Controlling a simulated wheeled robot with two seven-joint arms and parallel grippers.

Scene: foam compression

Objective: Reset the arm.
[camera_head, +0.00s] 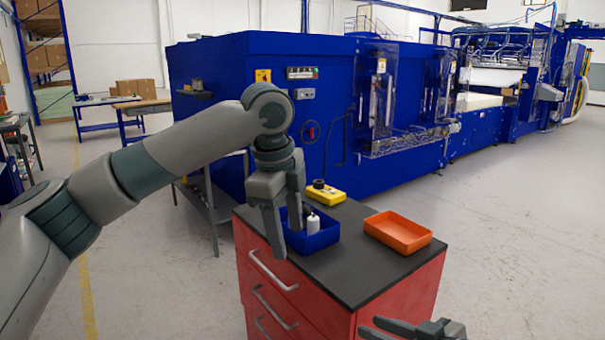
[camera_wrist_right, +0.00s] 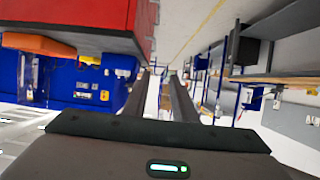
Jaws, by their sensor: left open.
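My left gripper (camera_head: 287,238) hangs pointing down above the front-left part of the cabinet top, in front of the blue bin (camera_head: 322,238). Its two fingers are apart with nothing seen between them, and it hides part of the bin. My right gripper (camera_head: 374,331) shows only in part at the bottom edge of the head view, low in front of the cabinet. In the right wrist view its fingers (camera_wrist_right: 160,98) have a gap between them, with background showing through and nothing held.
The red drawer cabinet (camera_head: 330,320) has a dark top. On it are the blue bin with a white bottle (camera_head: 313,224), a yellow device (camera_head: 325,193) and an orange tray (camera_head: 398,232). A large blue machine (camera_head: 230,70) stands behind. Open floor (camera_head: 500,220) lies to the right.

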